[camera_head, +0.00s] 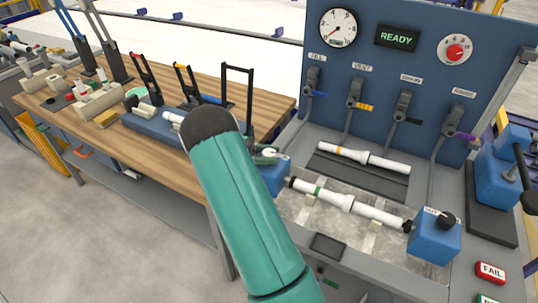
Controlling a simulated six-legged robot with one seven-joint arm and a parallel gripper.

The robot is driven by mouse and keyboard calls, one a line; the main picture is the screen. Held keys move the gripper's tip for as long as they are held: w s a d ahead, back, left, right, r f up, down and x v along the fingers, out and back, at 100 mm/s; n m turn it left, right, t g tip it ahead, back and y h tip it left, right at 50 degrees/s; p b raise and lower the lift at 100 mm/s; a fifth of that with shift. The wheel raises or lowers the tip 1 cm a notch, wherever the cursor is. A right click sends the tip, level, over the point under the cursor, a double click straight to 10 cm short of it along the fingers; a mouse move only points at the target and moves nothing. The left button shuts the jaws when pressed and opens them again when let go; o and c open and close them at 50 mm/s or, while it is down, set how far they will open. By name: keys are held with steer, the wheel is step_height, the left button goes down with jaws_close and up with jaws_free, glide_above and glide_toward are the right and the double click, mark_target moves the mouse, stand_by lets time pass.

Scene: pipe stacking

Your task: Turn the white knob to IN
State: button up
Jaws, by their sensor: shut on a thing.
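The white knob (268,152) shows only as a small pale patch on top of the left blue block (276,176). My teal arm with its dark end cap covers most of that area. A bit of my gripper (262,157) shows beside the arm at the knob. It is shut on the knob, and its fingers are mostly hidden. The IN marking and the direction the knob points cannot be read. A white pipe assembly with a green band (345,203) lies between the left block and the right blue block (434,238), which has a black knob (446,220).
The blue panel behind carries a gauge (338,27), a READY display (397,37), a red dial (458,51) and several levers. Another white pipe (362,157) lies on a dark pad. A wooden bench (130,150) with parts stands left. A red FAIL button (490,271) is front right.

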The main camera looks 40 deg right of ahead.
steer(key=shift+m+g+y, duration=0.6)
steer(key=shift+y, duration=0.3)
steer(key=o, duration=1)
steer(key=shift+s, duration=0.1)
steer(key=shift+c, duration=0.2)
steer(key=v, duration=0.7)
steer(key=shift+w, duration=0.25)
steer(key=shift+a, duration=0.25)
